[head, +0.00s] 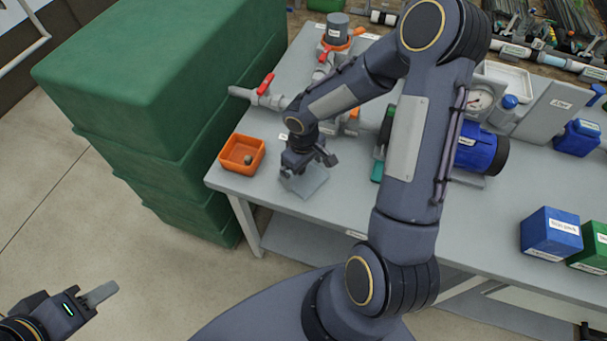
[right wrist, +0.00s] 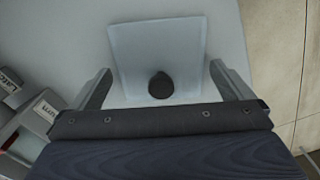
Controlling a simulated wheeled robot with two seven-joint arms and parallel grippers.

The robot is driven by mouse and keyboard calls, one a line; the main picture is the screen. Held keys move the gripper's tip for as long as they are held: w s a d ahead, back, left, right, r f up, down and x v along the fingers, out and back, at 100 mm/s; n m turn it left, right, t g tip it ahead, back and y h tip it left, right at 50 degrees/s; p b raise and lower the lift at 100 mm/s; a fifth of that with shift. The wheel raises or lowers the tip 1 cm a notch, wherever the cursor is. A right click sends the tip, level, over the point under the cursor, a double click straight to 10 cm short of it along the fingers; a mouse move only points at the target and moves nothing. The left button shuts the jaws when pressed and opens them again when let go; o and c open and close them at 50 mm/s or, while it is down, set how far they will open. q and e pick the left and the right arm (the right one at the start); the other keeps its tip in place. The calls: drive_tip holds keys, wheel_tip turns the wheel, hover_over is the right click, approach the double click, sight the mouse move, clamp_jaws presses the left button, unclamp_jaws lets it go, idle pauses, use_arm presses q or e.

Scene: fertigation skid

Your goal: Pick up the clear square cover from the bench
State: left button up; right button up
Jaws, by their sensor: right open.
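The clear square cover (head: 306,184) lies on the grey bench (head: 400,205) near its left front corner. In the right wrist view the cover (right wrist: 135,50) is a pale square plate with a round black knob (right wrist: 160,86) on it. My right gripper (head: 309,165) is over the cover. In the wrist view my right gripper (right wrist: 161,85) is open, with one finger on each side of the knob and clear of it. My left gripper (head: 98,294) is at the lower left, away from the bench, and only partly shows; its jaw state is unclear.
Stacked green crates (head: 150,80) stand left of the bench. A blue motor (head: 478,150) and blue box (head: 550,234) are to the right.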

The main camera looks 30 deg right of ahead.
drive_tip(key=shift+f, duration=0.55)
drive_tip(key=c, duration=0.7)
drive_tip(key=shift+c, duration=0.2)
drive_tip(key=shift+r, duration=0.2)
